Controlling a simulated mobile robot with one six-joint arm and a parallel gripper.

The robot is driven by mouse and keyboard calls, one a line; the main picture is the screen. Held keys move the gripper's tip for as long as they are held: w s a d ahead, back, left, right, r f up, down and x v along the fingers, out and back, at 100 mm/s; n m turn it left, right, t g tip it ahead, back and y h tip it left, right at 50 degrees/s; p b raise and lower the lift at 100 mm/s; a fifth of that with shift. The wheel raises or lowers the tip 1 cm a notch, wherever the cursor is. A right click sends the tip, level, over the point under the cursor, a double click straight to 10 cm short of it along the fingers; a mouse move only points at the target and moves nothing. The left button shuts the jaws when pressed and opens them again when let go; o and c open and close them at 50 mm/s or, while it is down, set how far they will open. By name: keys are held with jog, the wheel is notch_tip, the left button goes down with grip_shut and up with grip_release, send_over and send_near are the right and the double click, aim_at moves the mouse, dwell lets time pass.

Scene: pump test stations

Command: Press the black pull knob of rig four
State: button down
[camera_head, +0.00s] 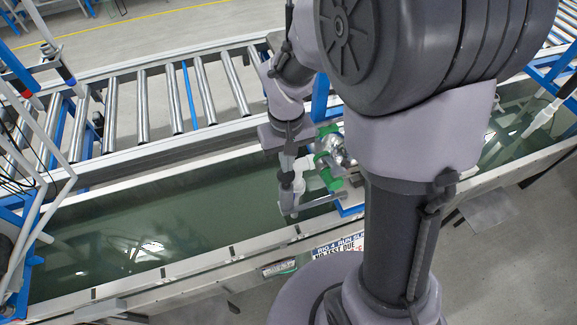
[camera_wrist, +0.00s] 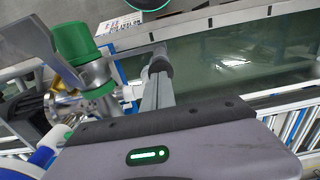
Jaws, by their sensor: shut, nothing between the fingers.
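My gripper (camera_head: 290,208) hangs over the water trough, beside the green-and-steel pump fittings (camera_head: 328,160) of the rig. In the wrist view my gripper (camera_wrist: 159,66) shows its fingers together, with nothing between them. The fittings show to its left there, with a green cap (camera_wrist: 72,42) over a steel body. I cannot make out the black pull knob for certain in either view. My arm covers part of the rig.
The long trough (camera_head: 150,279) of greenish water runs across the view, with a raised metal rim. A roller conveyor (camera_head: 160,100) lies behind it. White and blue frame tubes (camera_head: 40,205) stand at the left. Open water lies left of my gripper.

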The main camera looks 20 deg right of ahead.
notch_tip(320, 180, up, 8)
jog(key=p, duration=0.2)
jog(key=shift+w, duration=0.2)
jog(key=shift+f, duration=0.1)
dwell(0.8)
notch_tip(320, 180, up, 4)
jog(key=p, duration=0.2)
send_over(286, 175)
jog(key=f+b, duration=0.1)
jog(key=f, duration=0.3)
jog(key=f+b, duration=0.2)
jog(key=f, duration=0.3)
jog(key=f+b, duration=0.2)
jog(key=f, duration=0.3)
jog(key=shift+w+d, duration=0.15)
jog(key=shift+w, duration=0.2)
